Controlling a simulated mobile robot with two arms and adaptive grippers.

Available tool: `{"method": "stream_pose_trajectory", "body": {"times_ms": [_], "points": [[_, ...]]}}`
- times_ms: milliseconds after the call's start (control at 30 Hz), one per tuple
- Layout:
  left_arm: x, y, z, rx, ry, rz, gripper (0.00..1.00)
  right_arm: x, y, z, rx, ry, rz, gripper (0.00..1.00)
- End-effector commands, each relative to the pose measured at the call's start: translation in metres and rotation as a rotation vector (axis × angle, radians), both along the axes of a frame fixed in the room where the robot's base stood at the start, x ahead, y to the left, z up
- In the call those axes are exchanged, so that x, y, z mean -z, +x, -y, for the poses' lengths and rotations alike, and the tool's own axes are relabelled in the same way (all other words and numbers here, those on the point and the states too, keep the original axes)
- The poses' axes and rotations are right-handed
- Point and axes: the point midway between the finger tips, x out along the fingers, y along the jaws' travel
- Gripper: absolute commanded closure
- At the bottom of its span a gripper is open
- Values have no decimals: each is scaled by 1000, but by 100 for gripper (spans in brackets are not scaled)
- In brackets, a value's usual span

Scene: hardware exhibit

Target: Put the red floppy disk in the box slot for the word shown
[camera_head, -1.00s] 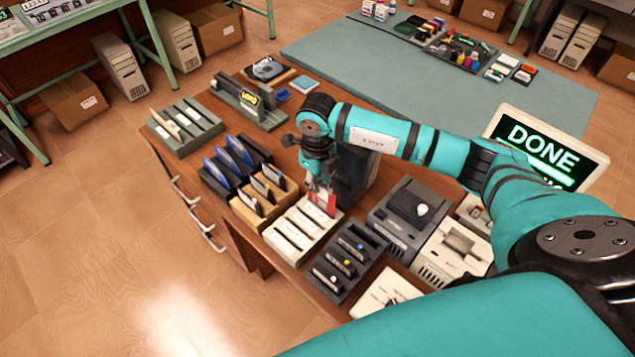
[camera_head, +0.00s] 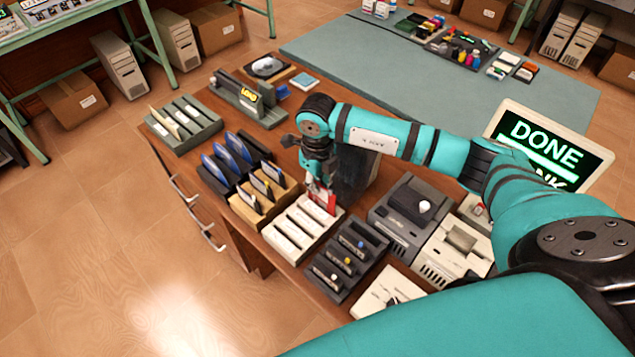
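The red floppy disk (camera_head: 323,198) stands at the rear slot of the white slotted box (camera_head: 295,229). How deep it sits in the slot is hard to see. My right gripper (camera_head: 319,184) points down over the disk, its fingertips at the disk's top edge, and appears shut on it. The screen (camera_head: 546,148) at the right shows DONE in pale green, with a bar and a second word below, partly hidden by my arm; its last letters look like NK. My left gripper is not in view.
Next to the white box stand a tan box (camera_head: 262,200) and a dark box (camera_head: 347,259), both with disks. Blue disks fill another box (camera_head: 233,163). A grey box (camera_head: 184,125) and drives (camera_head: 405,215) crowd the desk. The teal mat (camera_head: 440,85) beyond has free room.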

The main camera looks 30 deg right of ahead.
Motion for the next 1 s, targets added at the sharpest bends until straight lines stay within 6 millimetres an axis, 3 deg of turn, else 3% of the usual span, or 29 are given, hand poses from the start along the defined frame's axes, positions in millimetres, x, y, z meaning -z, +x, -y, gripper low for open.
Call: {"method": "stream_pose_trajectory", "body": {"times_ms": [567,1000], "points": [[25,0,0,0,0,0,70,28,0,0,1,0,0,100],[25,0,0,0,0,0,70,28,0,0,0,0,0,100]]}}
